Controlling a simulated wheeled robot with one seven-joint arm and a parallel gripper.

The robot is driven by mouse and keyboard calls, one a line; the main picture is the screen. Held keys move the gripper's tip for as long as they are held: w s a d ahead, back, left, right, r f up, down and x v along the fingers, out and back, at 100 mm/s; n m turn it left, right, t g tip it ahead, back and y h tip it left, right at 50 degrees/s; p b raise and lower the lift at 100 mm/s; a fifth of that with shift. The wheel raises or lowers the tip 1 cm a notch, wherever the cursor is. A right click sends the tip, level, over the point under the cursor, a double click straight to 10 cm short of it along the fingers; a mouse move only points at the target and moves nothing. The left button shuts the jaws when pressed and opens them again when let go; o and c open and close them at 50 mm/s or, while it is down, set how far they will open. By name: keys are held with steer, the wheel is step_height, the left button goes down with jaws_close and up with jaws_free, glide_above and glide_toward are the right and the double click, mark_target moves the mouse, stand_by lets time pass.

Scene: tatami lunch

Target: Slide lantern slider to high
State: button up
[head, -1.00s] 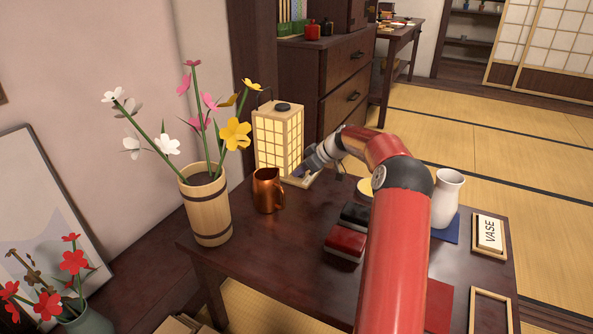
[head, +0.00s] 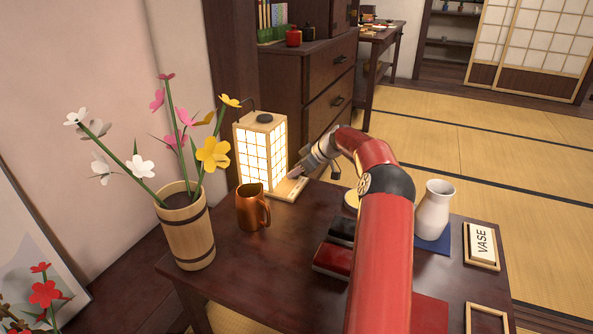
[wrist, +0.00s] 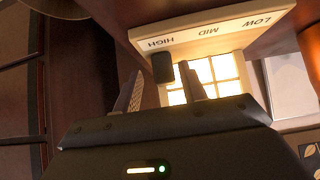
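The lantern (head: 262,158) stands at the far left of the low table, its paper panels glowing bright. Its pale wooden base strip (wrist: 225,32) shows upside down in the wrist view with LOW, MID and HIGH marks. The dark slider knob (wrist: 163,68) is beside the HIGH mark. My gripper (head: 295,174) is at the base strip, on the lantern's right side. In the wrist view its fingers (wrist: 160,80) are apart, with the knob between or just beyond their tips. I cannot tell whether either finger touches it.
A copper pitcher (head: 251,209) stands in front of the lantern, and a wooden bucket of flowers (head: 188,235) is to its left. A white vase (head: 434,211) stands right of my arm near the VASE sign (head: 481,243). Black and red boxes (head: 333,260) lie on the table (head: 265,270).

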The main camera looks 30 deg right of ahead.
steer(key=v, duration=0.7)
steer(key=shift+s+d+r, duration=0.2)
steer(key=shift+r, duration=0.05)
steer(key=shift+a, duration=0.1)
steer(key=s+a+r+m+g+h+p, duration=0.1)
steer(key=s+a+r, duration=0.3)
steer(key=a, duration=0.3)
steer(key=s+a+r+g+h+p, duration=0.1)
steer(key=s+a+r, duration=0.3)
steer(key=a, duration=0.4)
steer(key=s+a+r+m+g+h+p, duration=0.1)
steer(key=s+a+r, duration=0.35)
steer(key=a, duration=0.25)
steer(key=s+a+r+m+h+p, duration=0.1)
steer(key=s+a+r, duration=0.15)
steer(key=s, duration=0.45)
steer(key=s+a+r+m+h, duration=0.1)
steer(key=s+a, duration=0.3)
steer(key=s, duration=0.2)
steer(key=s+f+m+p, duration=0.1)
steer(key=s, duration=0.7)
steer(key=s+a+f+m+t, duration=0.1)
steer(key=s+f+m, duration=0.1)
steer(key=s, duration=0.6)
steer(key=shift+a+f+m+p, duration=0.25)
steer(key=shift+f+m+p, duration=0.05)
steer(key=shift+p, duration=0.1)
